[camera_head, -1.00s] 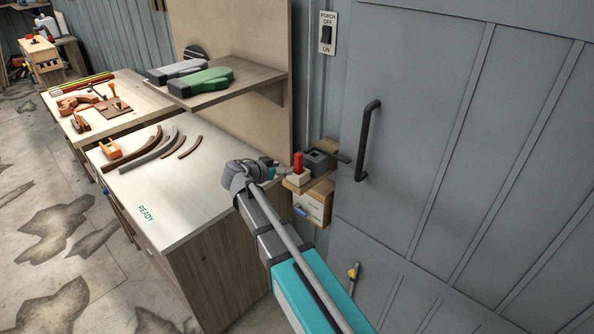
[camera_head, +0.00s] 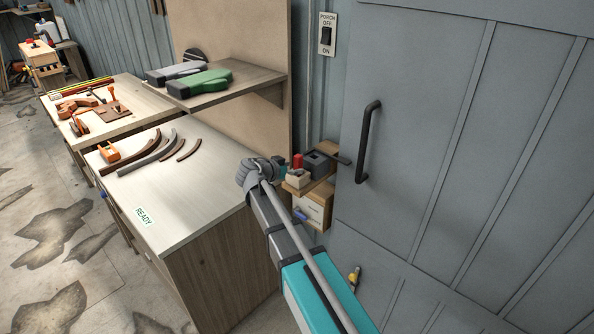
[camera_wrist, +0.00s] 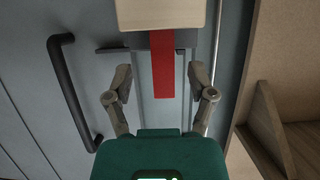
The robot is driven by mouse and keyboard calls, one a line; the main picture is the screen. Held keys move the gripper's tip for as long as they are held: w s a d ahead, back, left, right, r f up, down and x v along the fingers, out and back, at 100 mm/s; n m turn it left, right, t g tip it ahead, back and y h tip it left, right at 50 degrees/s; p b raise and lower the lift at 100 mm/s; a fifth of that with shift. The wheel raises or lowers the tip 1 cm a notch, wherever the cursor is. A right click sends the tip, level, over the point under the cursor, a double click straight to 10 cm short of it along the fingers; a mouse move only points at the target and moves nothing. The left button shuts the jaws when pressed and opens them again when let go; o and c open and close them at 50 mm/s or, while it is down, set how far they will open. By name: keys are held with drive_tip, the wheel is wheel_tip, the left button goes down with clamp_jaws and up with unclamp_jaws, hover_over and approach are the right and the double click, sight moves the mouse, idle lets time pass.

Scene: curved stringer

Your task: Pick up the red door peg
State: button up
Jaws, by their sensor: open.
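The red door peg (camera_head: 297,161) stands upright in a pale block (camera_head: 298,180) on a small wooden ledge beside the grey door. In the wrist view the red peg (camera_wrist: 162,65) juts from the pale block (camera_wrist: 160,15) between the two fingers of my gripper (camera_wrist: 160,82). The fingers are apart, with a gap on each side of the peg. In the head view my gripper (camera_head: 282,169) is beside the peg, largely hidden behind my grey wrist.
A dark grey box (camera_head: 317,162) with a dark bar stands right behind the pale block. The black door handle (camera_head: 367,140) is to the right. The workbench (camera_head: 190,205) with curved strips is left, below a shelf (camera_head: 245,88) holding gloves.

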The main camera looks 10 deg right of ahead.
sight(296, 166)
drive_tip(key=shift+b+x, duration=0.5)
drive_tip(key=shift+x, duration=1.3)
drive_tip(key=shift+w+r, duration=0.1)
drive_tip(key=shift+a, duration=0.1)
clamp_jaws()
